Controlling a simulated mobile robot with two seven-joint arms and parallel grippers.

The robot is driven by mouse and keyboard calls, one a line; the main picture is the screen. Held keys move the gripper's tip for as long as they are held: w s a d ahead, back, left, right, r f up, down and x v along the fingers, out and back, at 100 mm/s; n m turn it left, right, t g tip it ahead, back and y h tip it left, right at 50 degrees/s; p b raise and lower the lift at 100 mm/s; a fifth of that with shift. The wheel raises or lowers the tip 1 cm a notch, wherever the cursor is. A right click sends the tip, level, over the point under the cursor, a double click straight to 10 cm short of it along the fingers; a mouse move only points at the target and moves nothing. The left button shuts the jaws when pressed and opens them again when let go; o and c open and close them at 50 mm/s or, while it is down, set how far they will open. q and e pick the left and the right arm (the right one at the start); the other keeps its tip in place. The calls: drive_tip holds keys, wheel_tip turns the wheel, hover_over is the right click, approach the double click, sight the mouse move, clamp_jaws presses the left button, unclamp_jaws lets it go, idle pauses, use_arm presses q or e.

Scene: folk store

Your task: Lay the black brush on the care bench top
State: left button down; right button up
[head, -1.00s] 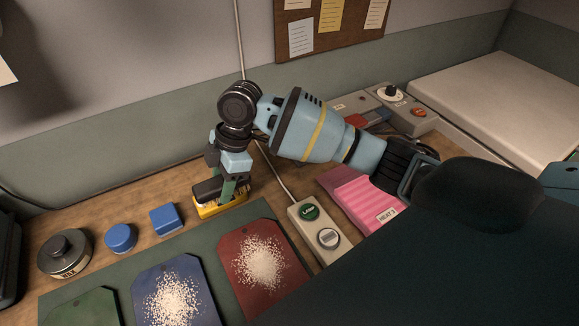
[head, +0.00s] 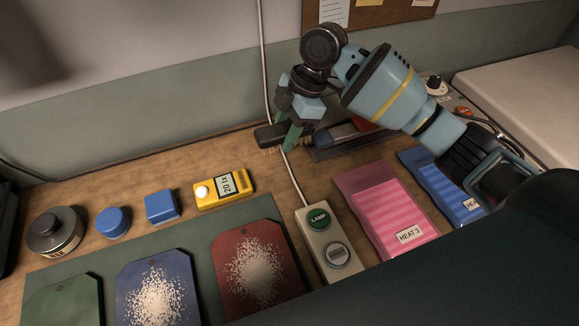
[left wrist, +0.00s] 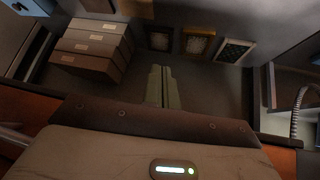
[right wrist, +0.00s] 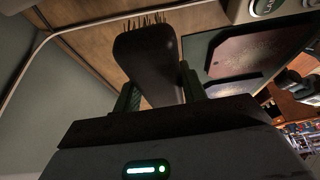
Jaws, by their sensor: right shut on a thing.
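My right gripper (head: 290,138) is shut on the black brush (head: 268,134), whose pale bristles point down. The brush is close over the wooden bench top (head: 225,155), near the back wall; I cannot tell whether the bristles touch it. In the right wrist view the brush (right wrist: 148,62) stands out between the green fingers (right wrist: 160,92), bristles at its far end. My left gripper (left wrist: 163,88) shows only in the left wrist view, its fingers together and empty, away from the brush.
A yellow meter (head: 224,189), blue block (head: 161,206), blue round cap (head: 113,223) and dark tin (head: 55,232) line the bench. A lamp switch box (head: 326,240) and its cable lie in front. A dark tray (head: 345,146) is right of the brush. Pink packet (head: 385,210) is nearer.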

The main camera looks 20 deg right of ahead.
sight(280, 173)
drive_tip(key=shift+f+b, duration=0.3)
drive_tip(key=shift+f, duration=4.65)
drive_tip(key=shift+f, duration=0.1)
drive_tip(key=o, duration=1)
drive_tip(key=v, duration=1.2)
drive_tip(key=shift+p, duration=0.3)
